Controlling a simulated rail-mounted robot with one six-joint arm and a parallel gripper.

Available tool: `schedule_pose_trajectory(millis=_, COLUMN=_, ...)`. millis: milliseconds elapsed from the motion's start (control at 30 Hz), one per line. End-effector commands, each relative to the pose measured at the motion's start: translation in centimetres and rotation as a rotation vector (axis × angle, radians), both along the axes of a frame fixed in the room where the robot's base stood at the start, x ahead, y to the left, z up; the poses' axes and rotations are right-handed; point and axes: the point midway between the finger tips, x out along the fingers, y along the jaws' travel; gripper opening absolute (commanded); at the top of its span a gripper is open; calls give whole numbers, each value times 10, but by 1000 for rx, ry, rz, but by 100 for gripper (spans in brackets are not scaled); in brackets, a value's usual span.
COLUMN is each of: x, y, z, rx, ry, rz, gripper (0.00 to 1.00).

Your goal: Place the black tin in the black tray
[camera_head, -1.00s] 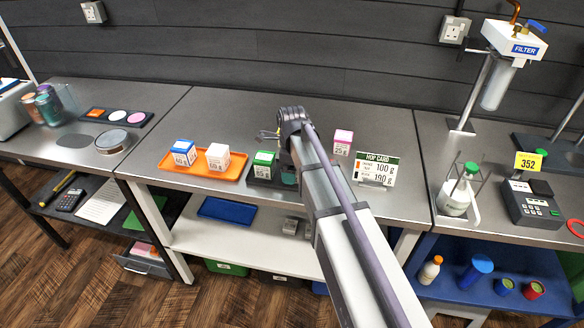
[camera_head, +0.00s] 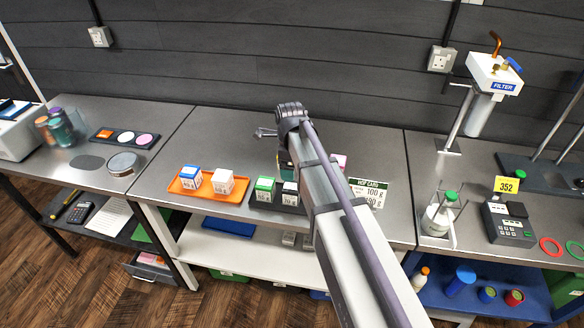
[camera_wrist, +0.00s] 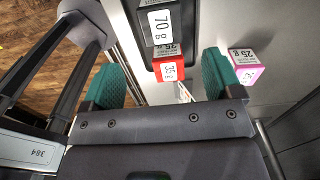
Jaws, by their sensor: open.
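The black tin (camera_head: 290,188), a small cube with a white label reading 70 g, stands in the black tray (camera_head: 275,205), right of a green-topped 65 g cube (camera_head: 264,184). The tin also shows at the top of the wrist view (camera_wrist: 160,27). My gripper (camera_wrist: 161,77) is open, with its teal fingers apart and nothing gripped. It hangs above the bench near the tray. A red cube (camera_wrist: 168,68) shows between the fingers in the wrist view, at the tray's end; my arm hides it in the head view.
A pink cube (camera_wrist: 245,66) and the hop card (camera_head: 368,192) stand to the right. The bench behind the trays is clear.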

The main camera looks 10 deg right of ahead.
Motion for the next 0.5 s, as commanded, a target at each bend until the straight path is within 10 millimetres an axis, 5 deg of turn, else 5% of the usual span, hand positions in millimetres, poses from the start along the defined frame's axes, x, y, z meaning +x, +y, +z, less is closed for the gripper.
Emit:
schedule_pose_trajectory(millis=167, x=-46, y=0, z=-2, rx=0, ry=0, rz=391, gripper=85)
schedule_pose_trajectory(millis=400, x=-150, y=0, z=-2, rx=0, ry=1, rz=1485, gripper=85)
schedule_pose_trajectory(millis=500, x=-176, y=0, z=-2, rx=0, ry=1, rz=1806, gripper=85)
